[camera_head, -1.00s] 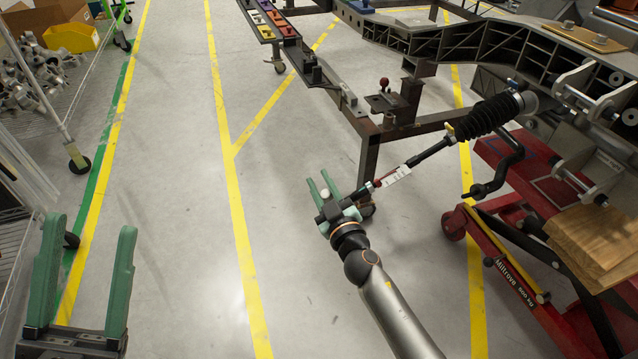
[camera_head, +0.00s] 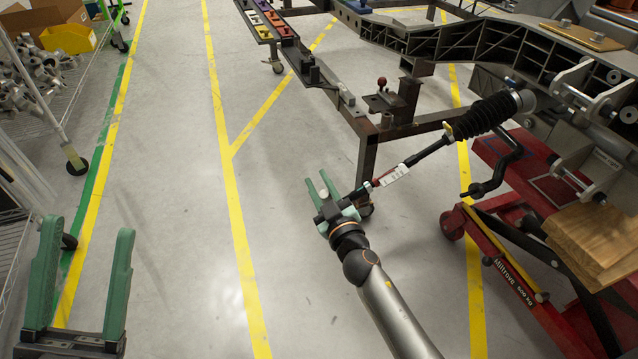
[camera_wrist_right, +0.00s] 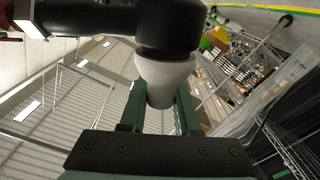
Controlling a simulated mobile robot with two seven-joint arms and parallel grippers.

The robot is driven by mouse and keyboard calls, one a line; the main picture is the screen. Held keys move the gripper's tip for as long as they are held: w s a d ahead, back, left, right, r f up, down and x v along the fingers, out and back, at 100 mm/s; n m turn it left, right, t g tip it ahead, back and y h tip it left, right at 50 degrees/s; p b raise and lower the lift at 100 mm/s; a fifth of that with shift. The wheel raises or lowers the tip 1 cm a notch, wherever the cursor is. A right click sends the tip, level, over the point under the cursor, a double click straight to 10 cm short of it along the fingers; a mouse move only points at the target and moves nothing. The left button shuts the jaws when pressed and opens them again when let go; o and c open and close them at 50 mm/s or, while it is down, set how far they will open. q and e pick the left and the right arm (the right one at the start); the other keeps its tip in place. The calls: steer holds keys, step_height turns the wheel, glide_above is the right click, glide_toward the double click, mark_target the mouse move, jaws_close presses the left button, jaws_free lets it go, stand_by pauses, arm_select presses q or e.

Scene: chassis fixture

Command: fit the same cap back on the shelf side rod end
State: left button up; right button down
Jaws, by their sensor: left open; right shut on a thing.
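My right gripper (camera_head: 325,185) has its green fingers at the near, left end of the tie rod (camera_head: 428,152). It is shut on a pale cap (camera_wrist_right: 165,78), which shows in the right wrist view between the fingers, directly against a black rod end (camera_wrist_right: 168,25). In the head view the cap shows only as a small whitish spot (camera_head: 323,191) between the fingers. I cannot tell whether it is fully seated. The rod has a white label (camera_head: 394,175) and a black bellows (camera_head: 485,115). My left gripper (camera_head: 84,240) is open and empty at the lower left.
A wire shelf (camera_head: 62,125) with metal parts and a yellow bin (camera_head: 68,38) stands at the left. A red lift table (camera_head: 500,260) with wooden blocks (camera_head: 590,240) is at the right. The dark chassis stand (camera_head: 368,160) is behind the rod. The middle floor is clear.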

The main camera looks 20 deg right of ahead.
mark_target(326, 198)
steer(key=c, duration=0.6)
jaws_free()
steer(key=shift+o, duration=0.2)
steer(key=shift+s+d+f, duration=0.1)
steer(key=shift+s, duration=1.65)
steer(key=shift+s+d+f, duration=0.1)
steer(key=shift+s, duration=1.65)
steer(key=shift+r, duration=0.15)
